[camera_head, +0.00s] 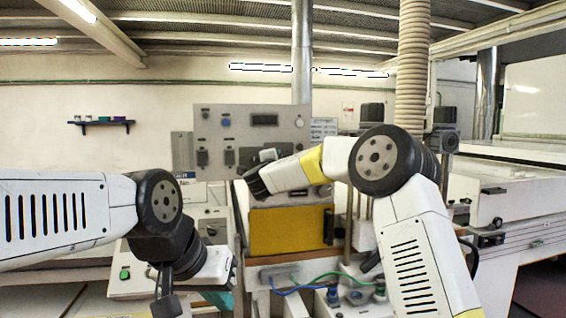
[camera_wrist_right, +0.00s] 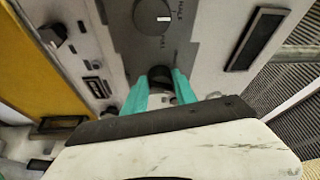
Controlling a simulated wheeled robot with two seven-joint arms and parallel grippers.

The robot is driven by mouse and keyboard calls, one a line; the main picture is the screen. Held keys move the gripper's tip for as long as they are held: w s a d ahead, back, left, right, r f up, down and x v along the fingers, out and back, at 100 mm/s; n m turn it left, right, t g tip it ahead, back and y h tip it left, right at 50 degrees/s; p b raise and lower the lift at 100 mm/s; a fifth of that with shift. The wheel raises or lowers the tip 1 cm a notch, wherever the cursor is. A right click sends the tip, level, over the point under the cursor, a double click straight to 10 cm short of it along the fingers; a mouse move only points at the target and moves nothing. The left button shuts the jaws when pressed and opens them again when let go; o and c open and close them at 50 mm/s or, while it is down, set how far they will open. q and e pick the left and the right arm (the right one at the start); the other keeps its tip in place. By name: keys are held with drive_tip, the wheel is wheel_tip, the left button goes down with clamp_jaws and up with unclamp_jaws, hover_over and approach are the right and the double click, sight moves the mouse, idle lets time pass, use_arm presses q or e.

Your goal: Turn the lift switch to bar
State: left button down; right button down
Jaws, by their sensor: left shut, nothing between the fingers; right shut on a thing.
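The grey control panel (camera_head: 285,121) stands ahead at the centre, with several switches and a display on its face. My right gripper (camera_head: 250,183) reaches the panel's lower part in the head view, where its own wrist hides the fingertips. In the right wrist view, its teal fingers (camera_wrist_right: 165,88) are shut around a dark knob (camera_wrist_right: 161,73) on the panel. I cannot read that knob's label or its setting. A round dial (camera_wrist_right: 152,16) with a white mark is just above it. My left gripper (camera_head: 219,299) is low at the front, shut and empty, away from the panel.
A yellow panel (camera_head: 287,232) is below the control panel. Blue and green hoses (camera_head: 310,285) run at the lower centre. A lower control box (camera_head: 132,273) with a green button is behind my left arm. A white machine (camera_head: 500,190) fills the right side.

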drive_tip(key=shift+r+m+g+y, duration=0.15)
drive_tip(key=shift+m+g, duration=0.45)
drive_tip(key=shift+m, duration=0.85)
drive_tip(key=shift+r+m+g+y, duration=0.15)
drive_tip(key=shift+m+g, duration=0.45)
drive_tip(key=shift+m, duration=0.85)
drive_tip(key=c, duration=1)
unclamp_jaws()
drive_tip(key=s+r, duration=0.1)
drive_tip(key=s, duration=0.6)
drive_tip(key=shift+s+a, duration=0.15)
drive_tip(key=shift+s, duration=0.2)
